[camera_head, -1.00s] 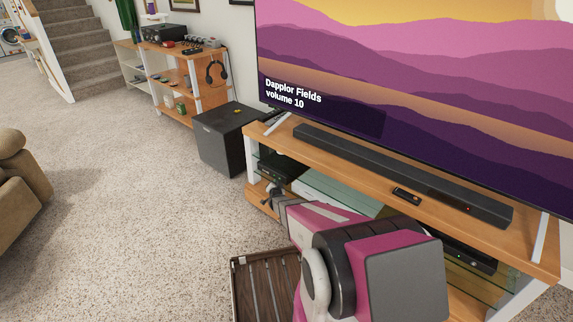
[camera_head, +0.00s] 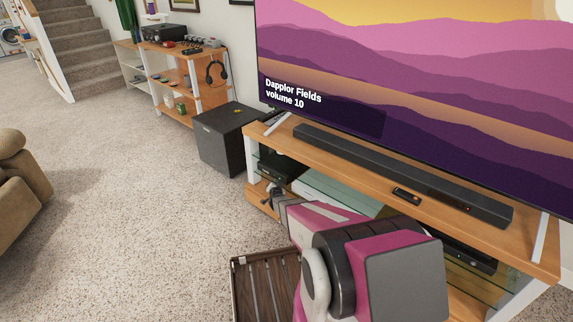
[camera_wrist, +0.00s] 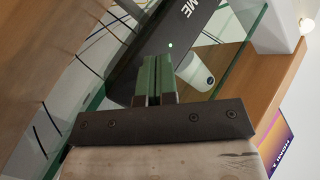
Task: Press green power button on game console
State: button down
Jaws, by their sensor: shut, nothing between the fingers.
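The game console shows in the wrist view as a dark box (camera_wrist: 178,24) with the white letters "ME" on it, lying on a glass shelf. A small pale green light, seemingly the power button (camera_wrist: 170,45), glows on its dark face. My gripper (camera_wrist: 154,62) is shut and empty, its fingertips just short of the light in the picture; I cannot tell whether they touch the console. In the head view my gripper (camera_head: 271,196) is at the left end of the TV stand, near a black box (camera_head: 277,168) that seems to be the console.
A white rounded object (camera_wrist: 194,72) lies right beside my fingers. The wooden TV stand (camera_head: 262,130) has glass shelves and holds a soundbar (camera_head: 400,175) and a remote (camera_head: 407,196). A black subwoofer (camera_head: 225,138) stands left of it. Carpet (camera_head: 130,200) is open to the left.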

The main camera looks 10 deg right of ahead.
jog(key=shift+w+d, duration=0.2)
jog(key=shift+d, duration=0.05)
jog(key=shift+w+d, duration=0.1)
jog(key=shift+d, duration=0.05)
dwell(0.6)
jog(key=shift+s+a, duration=0.4)
jog(key=shift+a, duration=0.1)
jog(key=s+a, duration=0.3)
jog(key=a, duration=0.2)
jog(key=shift+s, duration=0.25)
dwell(0.5)
jog(key=shift+s+a, duration=0.7)
jog(key=shift+a, duration=0.25)
